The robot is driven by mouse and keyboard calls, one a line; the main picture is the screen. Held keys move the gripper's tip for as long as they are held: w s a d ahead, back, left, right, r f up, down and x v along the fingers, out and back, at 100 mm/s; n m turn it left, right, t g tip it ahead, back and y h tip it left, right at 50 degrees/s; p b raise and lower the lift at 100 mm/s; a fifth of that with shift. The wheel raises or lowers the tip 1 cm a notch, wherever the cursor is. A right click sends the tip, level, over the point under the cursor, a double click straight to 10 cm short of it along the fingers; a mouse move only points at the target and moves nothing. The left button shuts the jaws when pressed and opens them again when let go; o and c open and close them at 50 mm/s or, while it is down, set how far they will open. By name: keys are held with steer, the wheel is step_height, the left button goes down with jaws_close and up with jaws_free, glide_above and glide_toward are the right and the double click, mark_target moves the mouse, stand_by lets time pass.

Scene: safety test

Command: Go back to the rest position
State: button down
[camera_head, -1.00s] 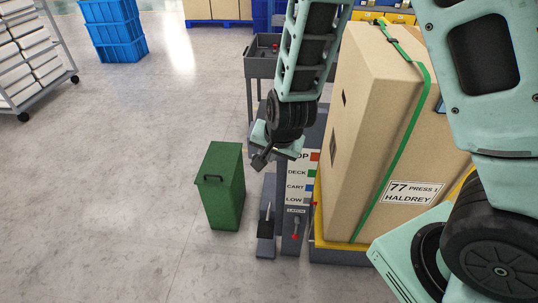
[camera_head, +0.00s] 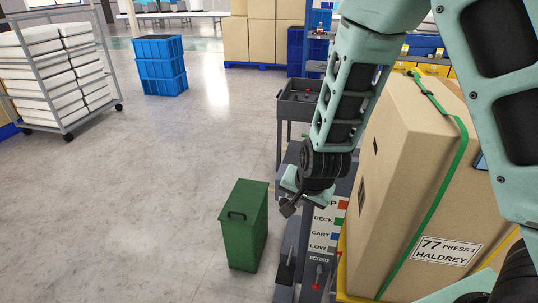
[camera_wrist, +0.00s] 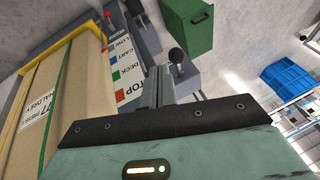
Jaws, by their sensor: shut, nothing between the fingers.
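My gripper (camera_head: 288,209) hangs in front of the grey lift post, left of the large cardboard box (camera_head: 400,165). In the wrist view its dark fingers (camera_wrist: 160,92) are together with nothing between them. The post has a panel (camera_head: 327,232) with coloured marks labelled DECK, CART and LOW; the TOP label is partly hidden by my gripper in the head view but reads in the wrist view. Below it is a lever with a red part (camera_head: 318,275). A second lever with a dark knob (camera_wrist: 176,56) stands beside the panel.
The green bin (camera_head: 244,225) stands on the floor left of the post. A grey cart (camera_head: 298,100) is behind my arm. Blue crates (camera_head: 160,65) and a rack of white boxes (camera_head: 62,75) stand farther left. The floor between is open.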

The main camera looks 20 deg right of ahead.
steer(key=s+a+r+n+g+y, duration=0.3)
steer(key=s+a+r+n, duration=0.55)
steer(key=s, duration=0.25)
steer(key=s+r+n+g+h, duration=0.1)
steer(key=s+r+n, duration=0.1)
steer(key=s, duration=0.4)
steer(key=s+d+r+n+g+h, duration=0.1)
steer(key=s+r+n, duration=0.2)
steer(key=s+n, duration=0.2)
steer(key=shift+s, duration=0.75)
